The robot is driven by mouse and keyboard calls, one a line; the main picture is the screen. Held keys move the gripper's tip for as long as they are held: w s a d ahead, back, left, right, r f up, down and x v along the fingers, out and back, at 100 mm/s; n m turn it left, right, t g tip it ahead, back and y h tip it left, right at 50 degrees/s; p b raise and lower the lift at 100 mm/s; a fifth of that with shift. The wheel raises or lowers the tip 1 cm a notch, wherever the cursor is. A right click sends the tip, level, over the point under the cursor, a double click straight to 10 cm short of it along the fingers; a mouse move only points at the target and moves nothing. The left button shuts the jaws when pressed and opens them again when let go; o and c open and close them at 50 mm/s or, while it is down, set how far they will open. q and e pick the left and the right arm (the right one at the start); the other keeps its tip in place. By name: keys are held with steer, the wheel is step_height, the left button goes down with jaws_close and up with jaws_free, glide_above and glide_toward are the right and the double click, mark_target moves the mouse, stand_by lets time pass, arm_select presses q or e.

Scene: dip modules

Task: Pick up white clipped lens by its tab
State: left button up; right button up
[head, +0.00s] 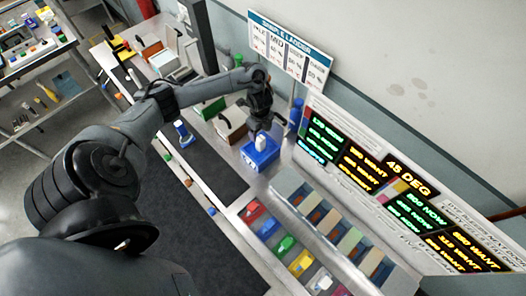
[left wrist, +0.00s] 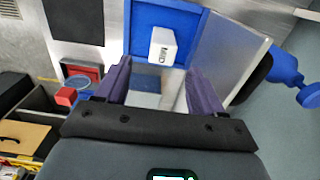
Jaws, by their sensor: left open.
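A white block (head: 261,142) sits on a blue box (head: 259,158) on the counter; no separate lens or tab can be told apart on it. My left gripper (head: 262,125) is above and just behind the blue box. In the left wrist view its two purple fingers (left wrist: 153,74) are apart and empty, with the white block beyond the tips, between their lines. My right gripper is not in view.
Colored bins (head: 268,229) and a row of holders (head: 334,220) stand along the counter, with lit sign panels (head: 385,200) behind. A blue bottle (head: 296,114) stands right of my gripper. A dark mat (head: 207,160) is mostly clear.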

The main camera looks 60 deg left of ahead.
mark_target(261, 138)
arm_select(q)
steer(key=shift+w+a+f+p, duration=0.1)
steer(key=shift+f+p, duration=0.05)
steer(key=shift+f, duration=1.45)
steer(key=shift+a+f+p, duration=0.1)
steer(key=shift+f+p, duration=0.05)
steer(key=shift+f, duration=1.45)
jaws_close()
steer(key=shift+r, duration=0.15)
